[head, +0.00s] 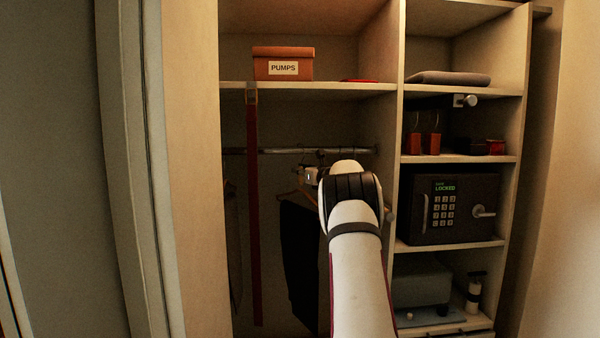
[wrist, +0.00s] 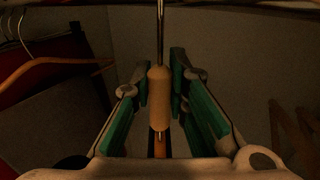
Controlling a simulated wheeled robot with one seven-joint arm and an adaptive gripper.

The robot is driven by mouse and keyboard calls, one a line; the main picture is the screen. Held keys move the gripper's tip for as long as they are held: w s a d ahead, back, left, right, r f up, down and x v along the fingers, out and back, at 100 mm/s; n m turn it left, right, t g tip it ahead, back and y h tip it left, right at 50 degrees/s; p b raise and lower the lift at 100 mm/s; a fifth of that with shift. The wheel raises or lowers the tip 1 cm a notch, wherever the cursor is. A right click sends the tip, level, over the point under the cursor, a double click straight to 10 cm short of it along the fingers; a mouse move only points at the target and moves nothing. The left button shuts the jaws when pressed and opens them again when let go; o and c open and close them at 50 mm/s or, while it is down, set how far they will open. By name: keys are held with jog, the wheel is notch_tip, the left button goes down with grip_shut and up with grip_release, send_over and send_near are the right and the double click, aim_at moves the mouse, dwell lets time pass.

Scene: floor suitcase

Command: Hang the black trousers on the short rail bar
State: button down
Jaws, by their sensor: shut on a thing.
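The black trousers (head: 300,252) hang on a wooden hanger (wrist: 160,88) in the left bay of the closet, partly behind my arm in the head view. My gripper (wrist: 163,78) is shut on the hanger's wooden neck, with its green pads on both sides. The hanger's metal hook (wrist: 160,35) points up to the top edge of the wrist view. A metal rail (head: 270,151) crosses the left bay just above my gripper. Whether the hook rests on the rail is hidden by my arm.
Another wooden hanger (wrist: 55,63) with dark clothing is at the left in the wrist view. A red strap (head: 253,210) hangs from the shelf. A safe (head: 455,208) and shelves stand right of the divider. A PUMPS box (head: 283,63) sits above.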

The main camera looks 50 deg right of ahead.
jog(key=shift+f+b, duration=0.35)
dwell(0.5)
jog(key=c, duration=1.5)
grip_release()
jog(key=shift+s+a, duration=0.1)
jog(key=shift+s, duration=0.45)
jog(key=v, duration=1.1)
jog(key=shift+r, duration=0.1)
